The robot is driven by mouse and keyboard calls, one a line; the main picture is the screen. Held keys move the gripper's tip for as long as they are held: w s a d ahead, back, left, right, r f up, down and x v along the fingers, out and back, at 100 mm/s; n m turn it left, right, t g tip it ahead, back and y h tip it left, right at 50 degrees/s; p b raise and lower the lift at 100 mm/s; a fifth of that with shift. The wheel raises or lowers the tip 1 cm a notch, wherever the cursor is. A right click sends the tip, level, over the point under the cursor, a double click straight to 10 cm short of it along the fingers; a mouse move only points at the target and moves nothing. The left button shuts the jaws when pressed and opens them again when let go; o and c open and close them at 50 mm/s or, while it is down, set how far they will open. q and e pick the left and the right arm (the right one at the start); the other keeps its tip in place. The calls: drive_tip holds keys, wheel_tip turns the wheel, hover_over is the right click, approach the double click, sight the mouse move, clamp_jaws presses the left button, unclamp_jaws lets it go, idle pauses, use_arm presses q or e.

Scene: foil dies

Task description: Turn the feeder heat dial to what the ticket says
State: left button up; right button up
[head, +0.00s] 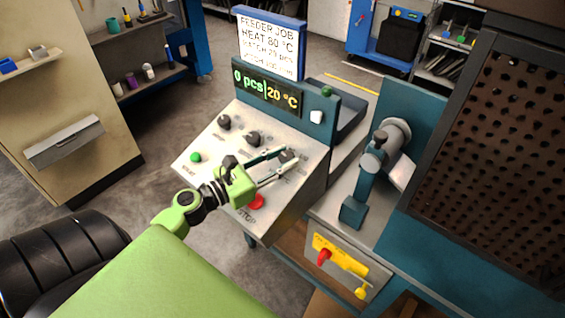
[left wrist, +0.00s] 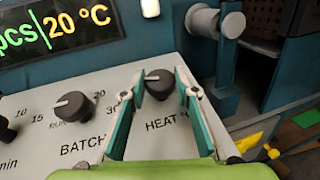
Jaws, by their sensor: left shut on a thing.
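The white ticket (head: 268,42) above the feeder panel reads "FEEDER JOB, HEAT 80 °C"; its lower lines are hard to read. The display (head: 266,91) reads 0 pcs and 20 °C, and its 20 °C also shows in the left wrist view (left wrist: 80,20). The dark round heat dial (left wrist: 159,84) sits above the word HEAT, right of the batch dial (left wrist: 73,106). My left gripper (head: 287,158) is shut on the heat dial, one finger on each side of it. The fingers hide part of the scale around it. My right gripper is not in view.
The sloped panel also has a green start button (head: 196,157), a red stop button (head: 256,202) and another dark knob (head: 224,121) at left. A press-like machine (head: 372,165) stands close on the right. Open floor lies left of the panel.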

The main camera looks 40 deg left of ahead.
use_arm(q)
drive_tip(key=m+g+h+b, duration=0.1)
drive_tip(key=m+h, duration=0.1)
drive_tip(key=m+g+h+b, duration=0.2)
drive_tip(key=m+h, duration=0.1)
drive_tip(key=shift+w+a+m+g+h, duration=0.2)
drive_tip(key=shift+a+m+g+h, duration=0.1)
drive_tip(key=shift+a, duration=0.05)
drive_tip(key=m+g+h+b, duration=0.1)
drive_tip(key=m+g, duration=0.1)
drive_tip(key=m+g+h+b, duration=0.1)
drive_tip(key=m+g, duration=0.1)
drive_tip(key=g, duration=0.1)
drive_tip(key=shift+w+r+m+h, duration=0.1)
drive_tip(key=shift+m+h, duration=0.2)
drive_tip(key=shift+h, duration=0.1)
drive_tip(key=shift+m, duration=0.3)
drive_tip(key=o, duration=1.1)
drive_tip(key=v, duration=1.2)
drive_tip(key=shift+w+a, duration=0.1)
drive_tip(key=shift+w, duration=0.1)
